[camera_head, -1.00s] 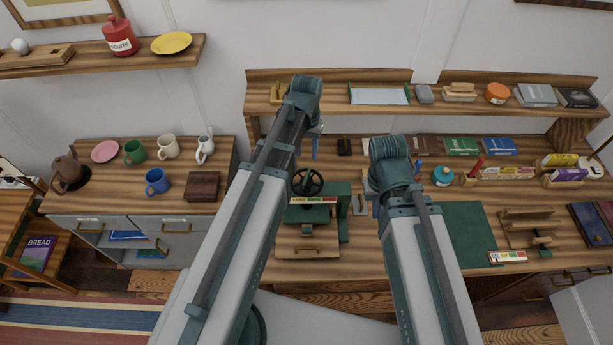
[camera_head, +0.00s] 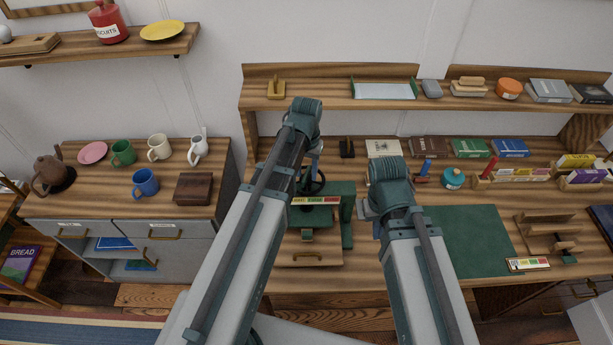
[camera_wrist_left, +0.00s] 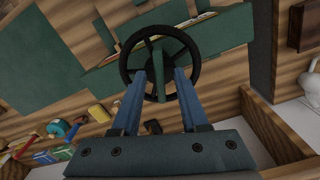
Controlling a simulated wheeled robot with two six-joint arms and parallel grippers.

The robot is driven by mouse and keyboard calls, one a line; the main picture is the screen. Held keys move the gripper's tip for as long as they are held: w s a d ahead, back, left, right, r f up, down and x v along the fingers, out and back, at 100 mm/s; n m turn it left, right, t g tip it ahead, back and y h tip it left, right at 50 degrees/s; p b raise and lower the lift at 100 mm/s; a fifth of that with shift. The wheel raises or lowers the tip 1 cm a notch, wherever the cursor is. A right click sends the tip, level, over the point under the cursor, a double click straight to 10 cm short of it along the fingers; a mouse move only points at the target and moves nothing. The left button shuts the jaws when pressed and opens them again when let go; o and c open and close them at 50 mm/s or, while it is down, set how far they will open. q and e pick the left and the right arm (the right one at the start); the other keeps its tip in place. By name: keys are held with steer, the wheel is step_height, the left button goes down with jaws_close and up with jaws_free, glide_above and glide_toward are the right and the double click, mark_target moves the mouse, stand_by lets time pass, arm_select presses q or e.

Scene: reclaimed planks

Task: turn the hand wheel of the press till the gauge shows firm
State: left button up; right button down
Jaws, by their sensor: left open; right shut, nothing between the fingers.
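The green press (camera_head: 347,215) stands on the wooden bench with its black hand wheel (camera_head: 311,183) on top. Its coloured gauge strip (camera_head: 315,200) is below the wheel; its reading is too small to make out. In the left wrist view the wheel (camera_wrist_left: 194,68) fills the upper middle. My left gripper (camera_wrist_left: 160,75) is open, its two blue fingers apart over the near part of the wheel. I cannot tell whether they touch it. In the head view its fingers (camera_head: 316,165) are partly behind my arm. My right gripper (camera_head: 365,209) is shut and empty right of the press, mostly hidden by its arm.
A green mat (camera_head: 465,243) lies right of my right arm. A cabinet with mugs stands left.

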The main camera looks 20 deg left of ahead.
arm_select(q)
steer(key=shift+c, duration=0.3)
jaws_close()
steer(key=shift+m, duration=0.3)
steer(key=m, duration=0.3)
steer(key=shift+m, duration=0.3)
steer(key=m, duration=0.4)
steer(key=shift+m, duration=0.3)
steer(key=m, duration=0.4)
steer(key=shift+m, duration=2.4)
steer(key=shift+m, duration=0.3)
